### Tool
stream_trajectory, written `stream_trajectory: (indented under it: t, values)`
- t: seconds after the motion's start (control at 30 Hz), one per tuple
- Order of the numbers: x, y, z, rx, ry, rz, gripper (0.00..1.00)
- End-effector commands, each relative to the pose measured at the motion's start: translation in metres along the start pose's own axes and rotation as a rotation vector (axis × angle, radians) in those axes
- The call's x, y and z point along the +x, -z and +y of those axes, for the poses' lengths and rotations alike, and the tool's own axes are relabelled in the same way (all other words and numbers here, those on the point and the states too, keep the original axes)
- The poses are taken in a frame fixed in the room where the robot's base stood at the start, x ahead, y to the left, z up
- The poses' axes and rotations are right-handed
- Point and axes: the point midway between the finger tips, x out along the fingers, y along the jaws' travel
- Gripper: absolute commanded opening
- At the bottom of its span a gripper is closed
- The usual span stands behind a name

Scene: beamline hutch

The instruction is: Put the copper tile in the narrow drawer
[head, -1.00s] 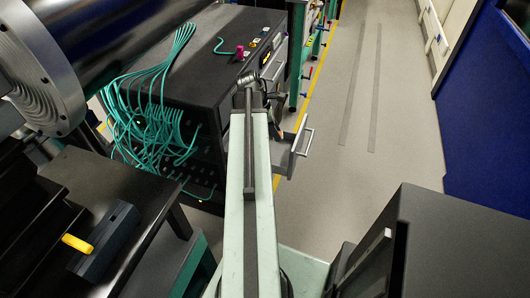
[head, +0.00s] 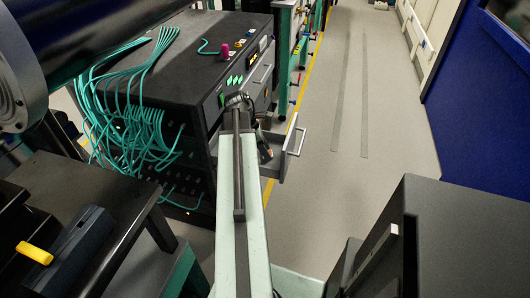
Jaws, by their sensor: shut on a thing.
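My arm reaches from the bottom of the head view towards the rack. My gripper (head: 265,148) points down at its far end, just left of an open drawer, and shows only as a small dark shape. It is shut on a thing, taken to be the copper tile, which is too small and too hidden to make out. The pulled-out grey drawer (head: 287,160), with a pale bar handle, juts from the rack's right side. My arm and gripper cover part of it, and I cannot tell whether the gripper is over its inside.
The black rack (head: 165,68) carries many teal cables on its left. Another pale handle (head: 262,75) shows higher on its front. A bench with a yellow-handled thing (head: 36,253) is at lower left. A dark box (head: 455,235) stands at lower right. The aisle floor (head: 350,130) is clear.

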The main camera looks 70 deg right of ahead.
Motion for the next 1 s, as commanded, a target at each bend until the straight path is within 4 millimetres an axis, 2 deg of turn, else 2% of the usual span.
stream_trajectory:
  t: [0.07, 0.1, 0.17, 0.47, 0.63, 0.77, 1.0]
  values:
    - [0.004, 0.002, 0.0, 0.0, 0.0, 0.0, 0.0]
    - [0.003, 0.001, 0.0, 0.0, 0.0, 0.0, 0.41]
    - [0.003, 0.001, 0.0, 0.0, 0.0, 0.0, 0.57]
    - [0.002, 0.0, 0.0, 0.001, 0.0, 0.0, 0.57]
    - [-0.007, -0.002, 0.0, 0.001, 0.0, 0.0, 0.57]
    - [-0.028, -0.004, 0.0, 0.0, 0.0, 0.0, 0.57]
    - [-0.084, -0.005, 0.0, 0.0, 0.0, 0.0, 0.57]
